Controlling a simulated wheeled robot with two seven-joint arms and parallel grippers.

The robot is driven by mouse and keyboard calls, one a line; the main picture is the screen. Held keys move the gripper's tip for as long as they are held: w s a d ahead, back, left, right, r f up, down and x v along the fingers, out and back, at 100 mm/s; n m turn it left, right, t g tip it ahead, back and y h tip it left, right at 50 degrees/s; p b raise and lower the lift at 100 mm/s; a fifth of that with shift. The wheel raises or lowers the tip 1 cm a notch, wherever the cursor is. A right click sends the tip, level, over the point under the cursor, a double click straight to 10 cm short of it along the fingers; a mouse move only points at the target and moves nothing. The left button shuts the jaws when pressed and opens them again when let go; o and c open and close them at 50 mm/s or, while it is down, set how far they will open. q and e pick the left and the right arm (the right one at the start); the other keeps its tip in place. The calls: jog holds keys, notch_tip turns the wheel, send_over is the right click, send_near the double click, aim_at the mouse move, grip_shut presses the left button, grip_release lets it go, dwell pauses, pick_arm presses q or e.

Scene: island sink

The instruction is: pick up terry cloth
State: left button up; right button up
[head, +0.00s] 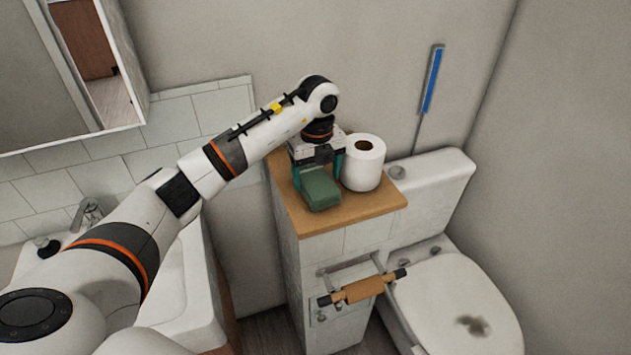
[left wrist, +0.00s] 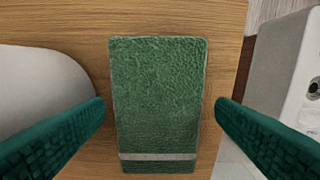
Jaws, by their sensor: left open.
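The green terry cloth (head: 320,188) lies folded on the wooden top (head: 347,214) of a small tiled cabinet. In the left wrist view the cloth (left wrist: 158,95) shows as a green rectangle with a pale stripe near its lower end. My left gripper (head: 318,172) points down over the cloth from above. Its two teal fingers stand open, one on each side of the cloth, with bare wood showing between them and the cloth in the left wrist view (left wrist: 160,125). Nothing is held. How high the fingertips are above the wood is hard to tell. My right gripper is not in view.
A white toilet paper roll (head: 363,163) stands close to the right of my left gripper. A toilet (head: 457,300) is to the right, and a paper holder (head: 363,288) sticks out from the cabinet front. A sink (head: 185,285) is at the left under my arm.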

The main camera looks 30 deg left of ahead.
aim_at(317, 182)
pick_arm(q)
notch_tip(317, 182, down, 2)
jog(key=shift+f, duration=0.4)
jog(key=shift+c, duration=0.9)
jog(key=c, duration=0.5)
jog(key=shift+c, duration=0.3)
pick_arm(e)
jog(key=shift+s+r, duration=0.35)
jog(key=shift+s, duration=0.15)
pick_arm(q)
jog(key=shift+r, duration=0.15)
jog(key=shift+r, duration=0.35)
notch_tip(317, 182, up, 9)
jog(key=shift+r+b, duration=0.1)
jog(key=shift+b, duration=0.6)
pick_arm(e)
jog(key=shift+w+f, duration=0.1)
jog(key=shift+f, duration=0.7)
